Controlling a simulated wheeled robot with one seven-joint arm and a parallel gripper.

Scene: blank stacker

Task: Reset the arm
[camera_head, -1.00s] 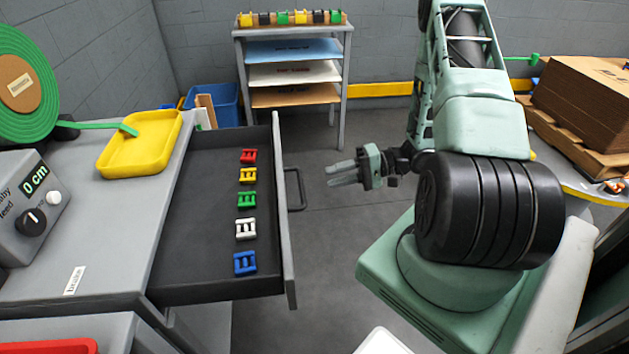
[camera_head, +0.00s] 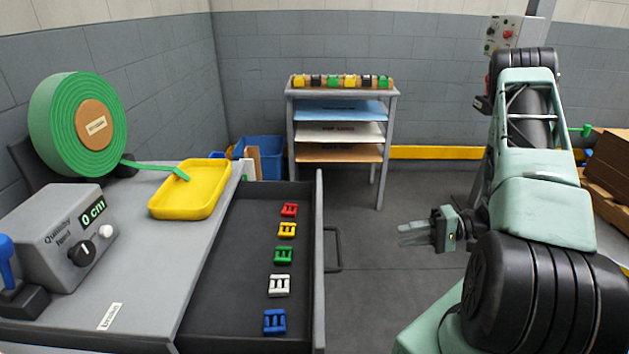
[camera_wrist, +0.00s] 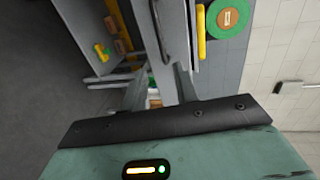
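My arm (camera_head: 545,205) stands at the right of the head view, bent, with its forearm reaching up out of a large black joint. My gripper (camera_head: 402,235) points left over open floor, to the right of the drawer and apart from it. Its two fingers are apart with nothing between them. The wrist view also shows the gripper (camera_wrist: 160,82), with a gap between the fingers.
An open dark drawer (camera_head: 235,300) holds a row of red, yellow, green, white and blue clips. A yellow tray (camera_head: 190,205), a green tape reel (camera_head: 55,125) and a feed box (camera_head: 50,225) stand on the bench. A shelf rack (camera_head: 291,140) stands behind.

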